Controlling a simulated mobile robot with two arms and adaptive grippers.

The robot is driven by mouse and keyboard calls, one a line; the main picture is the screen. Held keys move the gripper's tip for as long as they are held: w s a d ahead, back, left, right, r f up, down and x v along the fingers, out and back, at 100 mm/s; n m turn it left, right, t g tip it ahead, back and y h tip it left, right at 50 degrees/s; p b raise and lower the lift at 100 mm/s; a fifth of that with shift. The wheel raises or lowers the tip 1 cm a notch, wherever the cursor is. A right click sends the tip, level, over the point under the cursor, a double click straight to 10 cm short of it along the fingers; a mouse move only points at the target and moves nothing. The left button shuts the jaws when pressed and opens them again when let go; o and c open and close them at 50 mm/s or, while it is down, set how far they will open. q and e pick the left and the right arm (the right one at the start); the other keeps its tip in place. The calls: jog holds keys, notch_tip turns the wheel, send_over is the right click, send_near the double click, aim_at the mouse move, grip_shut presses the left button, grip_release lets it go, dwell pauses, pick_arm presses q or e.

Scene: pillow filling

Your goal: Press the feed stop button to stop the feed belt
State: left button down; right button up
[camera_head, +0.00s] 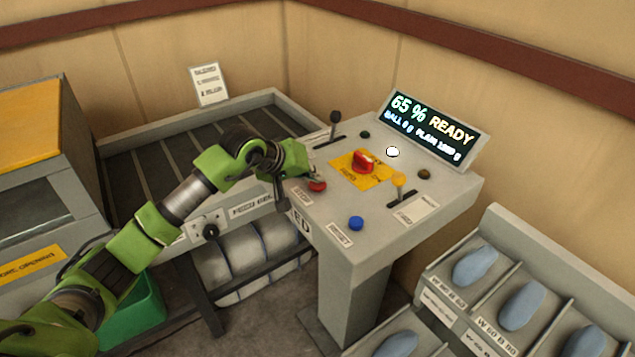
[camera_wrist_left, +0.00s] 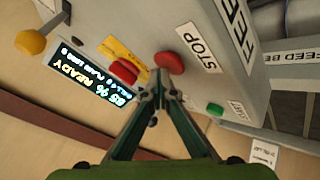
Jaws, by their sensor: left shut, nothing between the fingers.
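The red stop button (camera_head: 317,185) is a round red cap near the front left corner of the grey console (camera_head: 345,245). In the left wrist view the same red button (camera_wrist_left: 169,63) sits beside a label reading STOP (camera_wrist_left: 200,48). My left gripper (camera_wrist_left: 162,80) is shut and empty, its fingertips right by the red button. I cannot tell whether they touch it. A green button (camera_wrist_left: 215,108) with a START label lies to the right in the wrist view; it does not show in the head view. My right gripper is not in view.
The console also carries a red knob (camera_head: 363,161) on a yellow plate, a blue button (camera_head: 356,222), a yellow-knobbed lever (camera_head: 398,180), a black lever (camera_head: 335,118) and a display (camera_head: 432,130) reading 65 % READY. The feed belt (camera_head: 150,160) lies behind my left arm.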

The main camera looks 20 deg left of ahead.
aim_at(316, 185)
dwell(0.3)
pick_arm(q)
jog(key=shift+r, duration=0.85)
jog(key=shift+r+p, duration=0.1)
jog(key=shift+p, duration=0.2)
jog(key=shift+r+p, duration=0.85)
jog(key=shift+r, duration=1.6)
